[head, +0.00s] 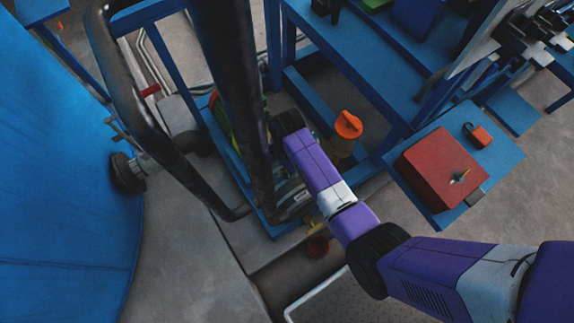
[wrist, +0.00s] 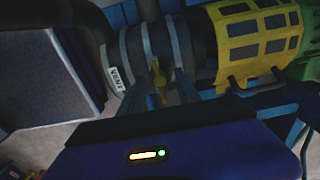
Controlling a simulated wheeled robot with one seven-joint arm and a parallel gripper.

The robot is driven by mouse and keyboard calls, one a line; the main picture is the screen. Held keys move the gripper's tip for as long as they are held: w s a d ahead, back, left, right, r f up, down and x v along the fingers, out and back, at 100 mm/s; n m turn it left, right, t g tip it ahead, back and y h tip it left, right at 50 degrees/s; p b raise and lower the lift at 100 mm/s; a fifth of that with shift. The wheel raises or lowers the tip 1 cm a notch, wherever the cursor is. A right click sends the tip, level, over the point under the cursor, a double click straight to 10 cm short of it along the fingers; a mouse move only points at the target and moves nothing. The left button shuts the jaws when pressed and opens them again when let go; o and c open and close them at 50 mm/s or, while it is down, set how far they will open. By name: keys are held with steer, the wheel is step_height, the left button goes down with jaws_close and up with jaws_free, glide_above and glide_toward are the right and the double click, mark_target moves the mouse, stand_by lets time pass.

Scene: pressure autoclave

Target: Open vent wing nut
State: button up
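The vent wing nut (wrist: 157,84) is small and yellow and stands upright on a grey banded pipe fitting (wrist: 135,55) in the wrist view. A white label reading VENT (wrist: 115,78) is on the fitting left of it. My gripper (wrist: 160,90) is open, with one finger on each side of the wing nut. Gaps seem to show between the nut and both fingers; I cannot tell if either touches. In the head view my purple arm reaches down to the pipework, and the fingers and wing nut cannot be made out.
A yellow slotted guard (wrist: 258,38) is close on the right in the wrist view. A thick dark pipe (head: 232,80) rises beside my arm in the head view. A blue tank (head: 60,180) stands at left; a red box (head: 435,165) sits on a blue shelf at right.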

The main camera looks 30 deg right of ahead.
jaws_close()
steer(key=shift+r+p, duration=0.1)
steer(key=shift+p, duration=0.2)
steer(key=n+p, duration=0.2)
steer(key=n, duration=0.1)
steer(key=shift+r, duration=0.1)
steer(key=n+p, duration=0.2)
steer(key=n, duration=0.3)
steer(key=shift+n+p, duration=0.3)
steer(key=shift+p, duration=0.1)
steer(key=n+p, duration=0.1)
steer(key=n, duration=0.5)
steer(key=shift+p, duration=0.4)
steer(key=n+p, duration=0.1)
steer(key=n, duration=0.5)
steer(key=shift+n, duration=0.3)
steer(key=shift+f, duration=0.2)
